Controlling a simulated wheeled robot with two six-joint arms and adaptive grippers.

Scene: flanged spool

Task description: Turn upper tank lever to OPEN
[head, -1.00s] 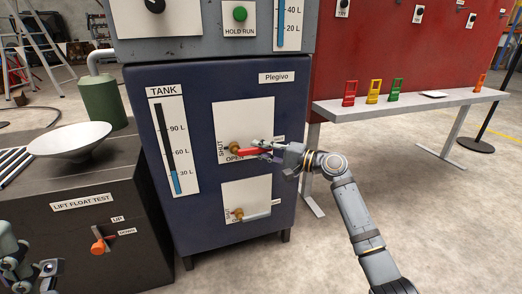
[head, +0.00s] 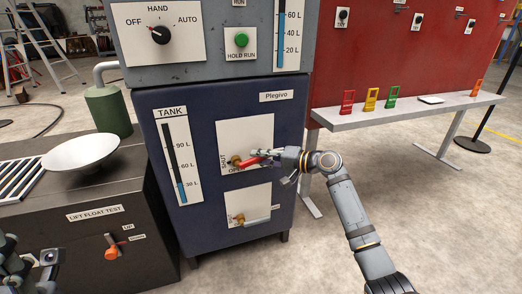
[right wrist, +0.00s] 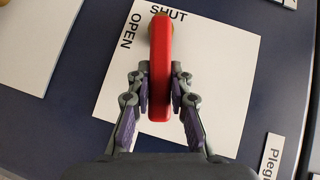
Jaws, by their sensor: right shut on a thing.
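The upper tank lever (head: 251,160) is a red bar on a brass pivot (head: 236,162), on the upper white plate of the blue tank cabinet. SHUT is printed left of the pivot and OPEN below it. The bar points right and slightly up in the head view. My right gripper (head: 273,155) is shut on the bar's outer part. In the right wrist view the red lever (right wrist: 160,50) runs between the two fingers (right wrist: 160,92), with SHUT above and OPEN to the left. My left gripper (head: 46,259) shows partly at the bottom left; its fingers are unclear.
A lower lever (head: 255,221) sits on its own plate just below. The TANK gauge (head: 175,160) is left of the plates. A black LIFT FLOAT TEST cabinet (head: 75,245) with a white bowl (head: 80,153) stands left. A grey bench (head: 400,113) stands right, with open floor before it.

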